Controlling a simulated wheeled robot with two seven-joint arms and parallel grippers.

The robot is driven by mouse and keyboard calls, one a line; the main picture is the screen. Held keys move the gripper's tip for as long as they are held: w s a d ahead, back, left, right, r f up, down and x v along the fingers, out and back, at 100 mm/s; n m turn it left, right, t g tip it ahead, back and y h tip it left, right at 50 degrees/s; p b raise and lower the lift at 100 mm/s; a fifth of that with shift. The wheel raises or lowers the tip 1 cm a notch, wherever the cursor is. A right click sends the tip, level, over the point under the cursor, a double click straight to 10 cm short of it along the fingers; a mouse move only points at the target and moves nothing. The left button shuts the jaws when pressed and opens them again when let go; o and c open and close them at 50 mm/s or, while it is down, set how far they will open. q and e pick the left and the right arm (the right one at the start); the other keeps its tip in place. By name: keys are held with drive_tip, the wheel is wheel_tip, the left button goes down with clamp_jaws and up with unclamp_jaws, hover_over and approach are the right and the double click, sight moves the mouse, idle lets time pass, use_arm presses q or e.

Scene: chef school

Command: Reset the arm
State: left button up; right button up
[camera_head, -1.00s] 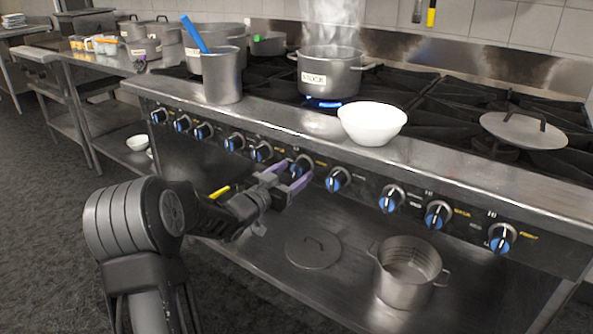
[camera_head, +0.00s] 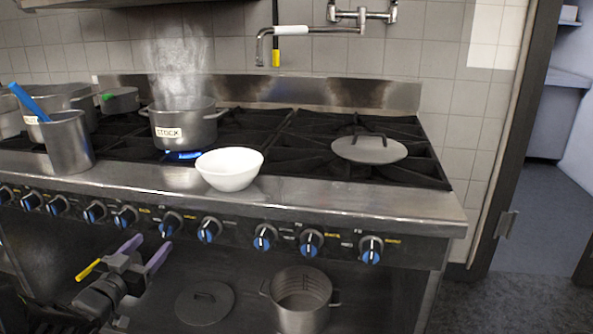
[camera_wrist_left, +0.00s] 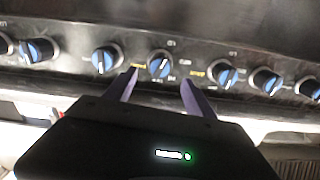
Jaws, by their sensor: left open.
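My left gripper (camera_head: 146,250) is at the lower left of the head view, in front of the stove's knob panel. Its two purple fingers are apart with nothing between them. In the left wrist view the open fingers (camera_wrist_left: 160,92) point at the row of blue and black knobs, with one knob (camera_wrist_left: 160,64) beyond the gap. That view does not show the fingers touching a knob. My right gripper is not in view.
A steaming stock pot (camera_head: 184,126) stands over a lit blue burner. A white bowl (camera_head: 229,170) and a metal container (camera_head: 69,145) stand on the front ledge. A lid (camera_head: 369,149) lies on the right grates. A pot (camera_head: 301,303) and lid (camera_head: 204,302) are below.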

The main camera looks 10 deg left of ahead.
use_arm(q)
wheel_tip(320, 180, down, 15)
drive_tip(key=s+d+n+g+y, duration=0.1)
drive_tip(key=d+n+g+y, duration=0.1)
drive_tip(key=n+g, duration=0.25)
drive_tip(key=s+d+f+g+h, duration=0.35)
drive_tip(key=s+d+f, duration=0.45)
drive_tip(key=d+f, duration=0.5)
drive_tip(key=s+d+f+g+h, duration=0.2)
drive_tip(key=s+d+f+g, duration=0.4)
drive_tip(key=d+f, duration=0.65)
drive_tip(key=s+d+f+m+g+h, duration=0.1)
drive_tip(key=s+d+f+m+g, duration=0.15)
drive_tip(key=s+d, duration=1.15)
wheel_tip(320, 180, up, 21)
drive_tip(key=p, duration=2)
drive_tip(key=shift+w+n+g, duration=0.3)
drive_tip(key=shift+g, duration=0.05)
drive_tip(key=shift+d+f, duration=0.1)
drive_tip(key=shift+f, duration=0.05)
drive_tip(key=shift+c, duration=0.4)
